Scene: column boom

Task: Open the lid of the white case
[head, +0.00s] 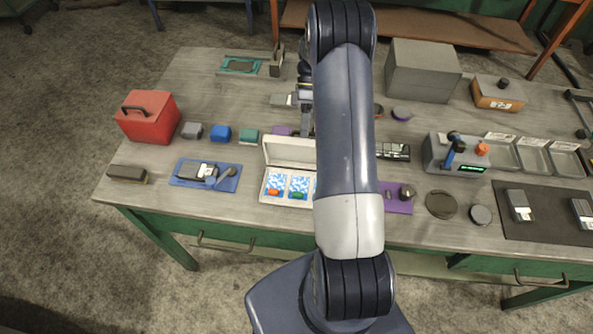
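The white case (266,188) stands near the front middle of the table, partly hidden behind my arm. Its lid (288,151) is raised at the back edge, tilted up and away from the base. Inside, blue-and-white patterned compartments show, with an orange item (273,192) and a green item (297,195) in them. The case's right part is hidden. My gripper (306,128) is just behind the raised lid, mostly covered by my arm. I cannot tell whether it touches the lid or whether its fingers are open.
A red box (150,119) and several small coloured blocks (220,133) stand to the left. A blue mat (188,180) with a device lies left of the case. A purple mat (399,207) lies to the right. A grey box (423,75) stands at the back.

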